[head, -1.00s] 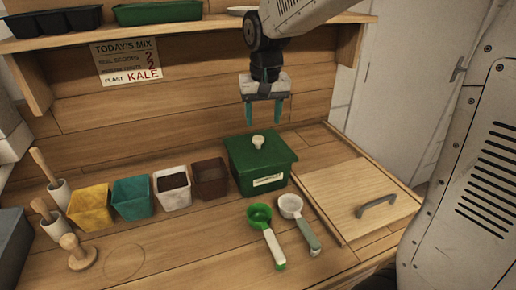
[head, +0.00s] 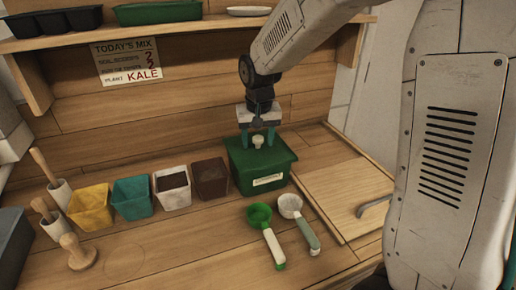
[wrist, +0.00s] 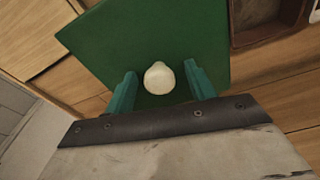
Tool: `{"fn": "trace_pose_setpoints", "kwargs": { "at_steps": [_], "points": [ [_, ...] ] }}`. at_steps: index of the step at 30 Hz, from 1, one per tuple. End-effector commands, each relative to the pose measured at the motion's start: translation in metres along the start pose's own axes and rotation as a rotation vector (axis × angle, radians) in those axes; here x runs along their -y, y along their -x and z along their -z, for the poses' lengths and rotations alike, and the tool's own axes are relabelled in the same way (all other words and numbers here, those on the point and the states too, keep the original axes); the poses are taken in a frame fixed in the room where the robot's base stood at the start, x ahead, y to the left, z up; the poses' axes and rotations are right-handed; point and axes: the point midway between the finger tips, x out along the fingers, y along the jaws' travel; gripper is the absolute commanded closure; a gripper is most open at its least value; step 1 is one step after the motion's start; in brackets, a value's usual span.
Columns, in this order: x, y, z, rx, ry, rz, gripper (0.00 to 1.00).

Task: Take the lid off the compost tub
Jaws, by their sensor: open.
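The green compost tub (head: 262,182) stands on the bench with its green lid (head: 276,156) on top. A cream knob (head: 257,141) sits in the middle of the lid. My gripper (head: 257,146) is open just above the lid, with its teal fingers on either side of the knob. In the wrist view the knob (wrist: 159,78) shows between the two spread fingers (wrist: 160,88), with a gap on each side. The lid (wrist: 135,35) fills the area behind it. I cannot tell how far the fingertips are above the lid.
Brown (head: 210,178), white (head: 173,190), teal (head: 132,198) and yellow (head: 91,207) pots stand left of the tub. A green scoop (head: 267,236) and a white-and-grey scoop (head: 299,222) lie in front. A wooden panel (head: 345,190) with a handle is at right. A shelf (head: 190,25) runs above.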

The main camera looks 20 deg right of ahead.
Motion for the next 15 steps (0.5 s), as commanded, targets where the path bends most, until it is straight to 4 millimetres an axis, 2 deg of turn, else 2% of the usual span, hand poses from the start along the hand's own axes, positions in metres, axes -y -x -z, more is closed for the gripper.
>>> {"fn": "trace_pose_setpoints", "kwargs": {
  "at_steps": [1, 6, 15],
  "points": [
    [0.0000, 0.0001, 0.0000, 0.000, 0.000, 0.000, 0.45],
    [0.0000, 0.0003, -0.0001, 0.000, 0.000, 0.000, 0.92],
    [0.0001, 0.0005, -0.0001, 0.000, 0.000, 0.000, 0.93]
  ]
}}
